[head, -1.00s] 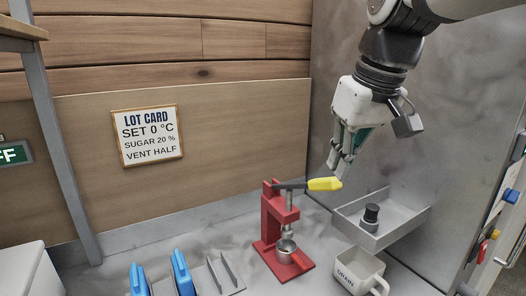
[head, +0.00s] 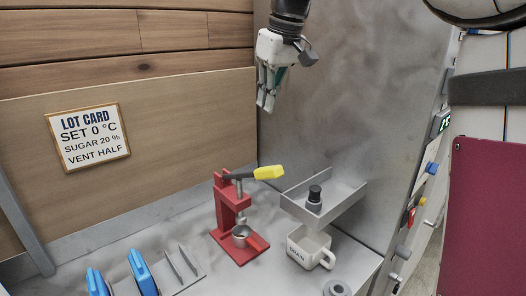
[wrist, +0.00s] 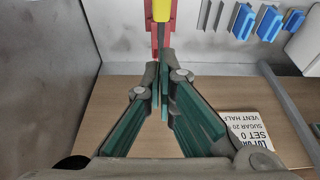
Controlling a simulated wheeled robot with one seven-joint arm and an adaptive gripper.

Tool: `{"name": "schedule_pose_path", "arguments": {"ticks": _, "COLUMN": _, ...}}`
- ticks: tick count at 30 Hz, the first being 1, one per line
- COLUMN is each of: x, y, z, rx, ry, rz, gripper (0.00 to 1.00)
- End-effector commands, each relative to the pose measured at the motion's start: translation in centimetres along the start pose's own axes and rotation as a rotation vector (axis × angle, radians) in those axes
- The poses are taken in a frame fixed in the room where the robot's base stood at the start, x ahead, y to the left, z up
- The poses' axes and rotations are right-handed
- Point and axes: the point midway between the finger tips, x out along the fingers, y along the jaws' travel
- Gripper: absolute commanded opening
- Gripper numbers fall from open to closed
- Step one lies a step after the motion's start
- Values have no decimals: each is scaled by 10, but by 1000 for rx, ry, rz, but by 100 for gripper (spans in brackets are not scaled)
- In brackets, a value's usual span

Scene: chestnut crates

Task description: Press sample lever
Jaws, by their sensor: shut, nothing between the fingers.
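A red lever press (head: 227,212) stands on the grey bench. Its dark lever arm ends in a yellow handle (head: 269,172) that points right, about level. A small metal cup (head: 240,236) sits under the plunger. My gripper (head: 266,106) is shut and empty, fingers pointing down, above the handle in the picture and clear of it. In the wrist view the shut fingertips (wrist: 164,68) point toward the yellow handle (wrist: 162,10) and the red press (wrist: 151,45), which is partly hidden behind the fingers.
A grey tray (head: 340,200) with a dark knob (head: 314,196) is right of the press, above a white mug (head: 306,250) marked DRAIN. Blue-handled items (head: 143,272) stand front left. The lot card (head: 88,137) hangs on the wall. A grey wall panel (head: 350,100) rises behind.

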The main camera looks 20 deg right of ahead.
Motion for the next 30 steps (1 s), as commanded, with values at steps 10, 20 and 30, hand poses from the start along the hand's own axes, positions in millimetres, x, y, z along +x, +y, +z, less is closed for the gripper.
{"name": "schedule_pose_path", "arguments": {"ticks": 10, "x": 36, "y": -1, "z": 1, "rx": 0, "ry": -5, "rz": -3, "gripper": 0}}
{"name": "schedule_pose_path", "arguments": {"ticks": 20, "x": 100, "y": -1, "z": 2, "rx": 1, "ry": -5, "rz": -1, "gripper": 0}}
{"name": "schedule_pose_path", "arguments": {"ticks": 30, "x": 126, "y": 0, "z": 27, "rx": 1, "ry": 0, "rz": 0, "gripper": 0}}
